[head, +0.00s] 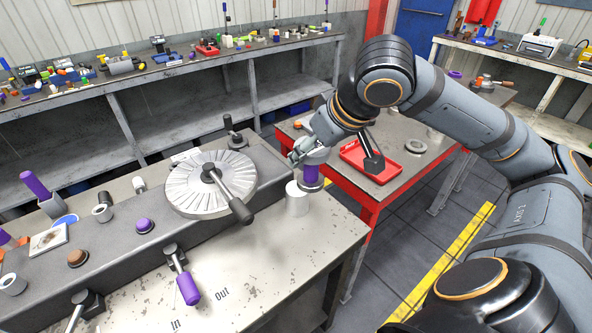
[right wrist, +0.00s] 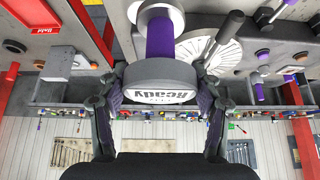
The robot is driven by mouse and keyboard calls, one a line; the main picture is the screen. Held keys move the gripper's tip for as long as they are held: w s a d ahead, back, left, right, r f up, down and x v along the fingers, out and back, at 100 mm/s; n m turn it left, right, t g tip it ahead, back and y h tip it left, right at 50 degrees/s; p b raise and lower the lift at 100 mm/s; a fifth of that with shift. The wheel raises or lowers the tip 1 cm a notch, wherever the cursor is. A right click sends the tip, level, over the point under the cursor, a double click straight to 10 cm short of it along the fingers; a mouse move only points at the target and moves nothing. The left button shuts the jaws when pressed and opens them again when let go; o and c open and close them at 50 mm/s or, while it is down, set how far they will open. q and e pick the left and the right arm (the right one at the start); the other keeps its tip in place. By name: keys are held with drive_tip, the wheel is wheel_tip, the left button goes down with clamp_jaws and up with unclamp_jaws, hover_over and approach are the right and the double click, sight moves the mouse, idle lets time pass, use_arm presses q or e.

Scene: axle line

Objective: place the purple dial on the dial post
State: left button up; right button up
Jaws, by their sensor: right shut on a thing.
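My right gripper (head: 308,152) is shut on the purple dial (head: 311,173), which has a purple middle and a grey cap. In the right wrist view the cap (right wrist: 160,82), lettered "Ready", sits between the fingers (right wrist: 160,95), with the purple part (right wrist: 160,38) beyond it. A short silver cylinder (head: 297,204), which looks like the dial post, stands at the right end of the grey bench. The dial shows just above and behind it; I cannot tell whether they touch. My left gripper is out of view.
A ribbed round plate (head: 195,190) with a dark-handled lever is left of the cylinder. A purple-handled lever (head: 187,285) and a purple knob (head: 145,225) are on the bench. A red table (head: 376,189) with a red tray (head: 352,154) stands behind the dial.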

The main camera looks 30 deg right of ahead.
drive_tip(key=w+d+f+p, duration=0.1)
drive_tip(key=w+f+p, duration=0.1)
drive_tip(key=w+f, duration=0.1)
drive_tip(key=w+d+f+p, duration=0.1)
drive_tip(key=w+f+p, duration=0.1)
drive_tip(key=w+f, duration=0.1)
drive_tip(key=w+d+f+p, duration=0.1)
drive_tip(key=w+f, duration=0.3)
drive_tip(key=shift+d+f+p, duration=0.15)
drive_tip(key=shift+f+p, duration=0.15)
drive_tip(key=shift+p, duration=0.1)
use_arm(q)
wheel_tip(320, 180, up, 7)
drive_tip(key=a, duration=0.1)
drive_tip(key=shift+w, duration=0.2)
use_arm(e)
drive_tip(key=shift+d+f, duration=0.1)
drive_tip(key=shift+f, duration=0.3)
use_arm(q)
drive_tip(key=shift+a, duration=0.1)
use_arm(e)
drive_tip(key=shift+f, duration=0.15)
drive_tip(key=o, duration=1.4)
